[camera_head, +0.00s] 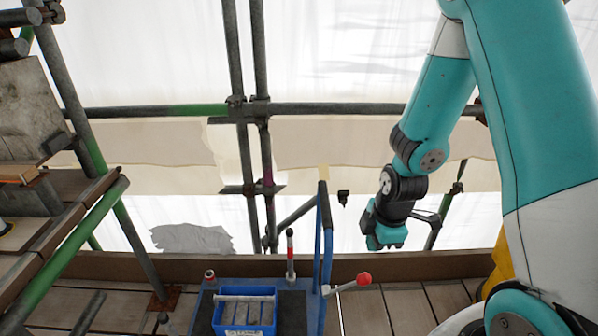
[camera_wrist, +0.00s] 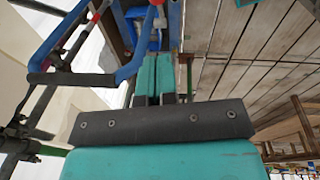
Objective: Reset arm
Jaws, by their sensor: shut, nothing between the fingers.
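My gripper (camera_head: 386,243) hangs at the end of my teal arm, right of centre in the head view. It points down above the planks and is apart from everything around it. In the wrist view the teal fingers of my gripper (camera_wrist: 155,75) lie side by side, shut with nothing between them. The upper part of my arm fills the right side of the head view.
A blue cart (camera_head: 207,312) with a blue bin (camera_head: 243,329) and a red-knobbed lever (camera_head: 364,279) stands left of my gripper. Scaffold poles (camera_head: 235,60) and white sheeting (camera_head: 340,40) stand behind. Wooden planks (camera_head: 362,312) on the right look clear.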

